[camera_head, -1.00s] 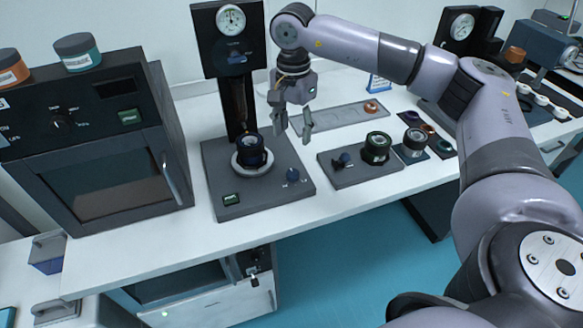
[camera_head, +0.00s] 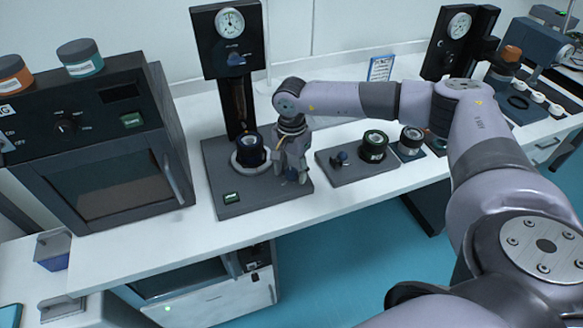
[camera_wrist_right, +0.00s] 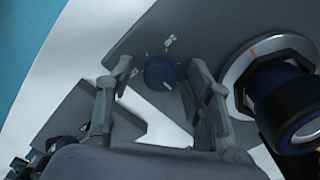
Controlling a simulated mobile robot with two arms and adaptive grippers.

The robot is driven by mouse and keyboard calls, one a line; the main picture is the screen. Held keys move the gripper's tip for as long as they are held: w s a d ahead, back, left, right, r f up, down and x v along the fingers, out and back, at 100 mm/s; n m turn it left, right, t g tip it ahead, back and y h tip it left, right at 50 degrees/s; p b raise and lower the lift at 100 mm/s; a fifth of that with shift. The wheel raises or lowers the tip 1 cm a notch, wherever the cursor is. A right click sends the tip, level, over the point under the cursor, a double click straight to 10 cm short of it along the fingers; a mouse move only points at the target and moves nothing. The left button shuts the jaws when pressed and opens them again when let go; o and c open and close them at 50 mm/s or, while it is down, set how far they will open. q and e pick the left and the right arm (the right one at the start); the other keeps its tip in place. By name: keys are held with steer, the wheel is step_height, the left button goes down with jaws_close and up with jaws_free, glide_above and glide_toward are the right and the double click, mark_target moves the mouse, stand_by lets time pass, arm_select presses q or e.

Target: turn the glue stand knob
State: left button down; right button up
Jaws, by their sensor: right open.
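The glue stand (camera_head: 217,165) is a dark base plate with a black column, a round gauge (camera_head: 230,23) on top and a dark cup (camera_head: 250,150) in a pale ring. Its blue knob (camera_wrist_right: 160,73) shows in the right wrist view, on the plate with printed marks around it and a white pointer line. In the head view my right gripper mostly hides this knob. My right gripper (camera_head: 291,174) is pointing down over the base's right side, open, and its fingers (camera_wrist_right: 161,84) stand on either side of the knob with gaps visible. My left gripper is not in view.
The cup and ring stand close beside the right gripper. A second plate (camera_head: 345,174) with a small knob and a green-banded jar (camera_head: 374,145) lies to the right. A dark oven-like box (camera_head: 100,150) stands at the left.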

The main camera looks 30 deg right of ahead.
steer(key=shift+c, duration=0.2)
jaws_close()
stand_by(0.3)
